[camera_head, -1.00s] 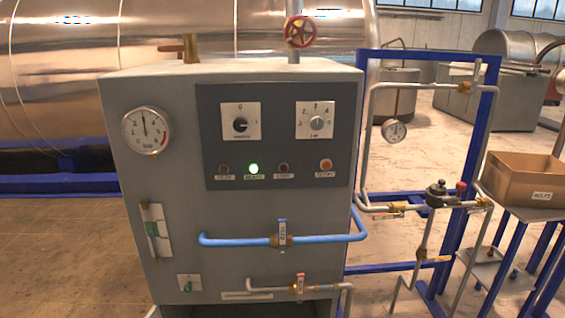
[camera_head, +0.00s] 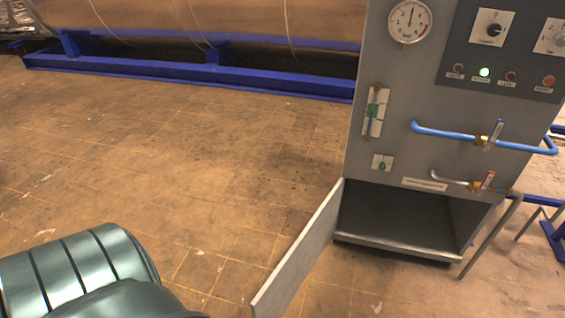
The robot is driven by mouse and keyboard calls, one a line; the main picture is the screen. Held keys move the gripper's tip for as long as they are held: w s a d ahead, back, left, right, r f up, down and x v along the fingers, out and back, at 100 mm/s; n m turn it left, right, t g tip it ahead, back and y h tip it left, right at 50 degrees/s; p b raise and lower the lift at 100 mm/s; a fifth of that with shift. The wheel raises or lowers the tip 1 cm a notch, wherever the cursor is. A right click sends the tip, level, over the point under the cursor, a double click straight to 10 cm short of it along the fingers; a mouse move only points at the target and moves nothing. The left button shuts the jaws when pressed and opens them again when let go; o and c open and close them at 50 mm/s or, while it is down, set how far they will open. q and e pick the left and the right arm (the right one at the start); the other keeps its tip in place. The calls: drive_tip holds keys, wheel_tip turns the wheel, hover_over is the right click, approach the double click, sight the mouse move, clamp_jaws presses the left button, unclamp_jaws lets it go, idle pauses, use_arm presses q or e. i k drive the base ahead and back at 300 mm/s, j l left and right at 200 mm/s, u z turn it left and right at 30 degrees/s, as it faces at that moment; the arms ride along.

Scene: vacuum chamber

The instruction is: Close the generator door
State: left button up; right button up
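The generator (camera_head: 400,150) is a grey cabinet at the right of the head view. Its door (camera_head: 302,250) is a thin grey panel, hinged at the left edge of the low opening. The door stands wide open, swung out towards me, and its near end reaches close to the bottom edge of the picture. The compartment (camera_head: 395,222) behind it is open and looks empty. A dark green, shiny rounded part of my own body fills the lower left corner, apart from the door in the picture. Neither gripper shows.
A blue pipe with a valve (camera_head: 450,133) and a lower grey pipe with a red-handled valve (camera_head: 462,182) stick out above the opening. A blue frame (camera_head: 200,75) under a large metal tank runs along the back. The tiled floor (camera_head: 190,150) left of the door is clear.

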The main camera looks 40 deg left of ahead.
sight(272, 300)
drive_tip(key=k+j, duration=0.15)
drive_tip(key=j, duration=0.2)
drive_tip(key=k+j, duration=0.15)
drive_tip(key=j, duration=0.25)
drive_tip(key=k+j, duration=0.1)
drive_tip(key=j, duration=0.25)
drive_tip(key=k+j+z, duration=0.1)
drive_tip(key=j, duration=0.3)
drive_tip(key=k+j, duration=0.2)
drive_tip(key=j, duration=0.15)
drive_tip(key=k+j, duration=0.1)
drive_tip(key=j, duration=0.35)
drive_tip(key=k+j, duration=0.15)
drive_tip(key=j, duration=0.25)
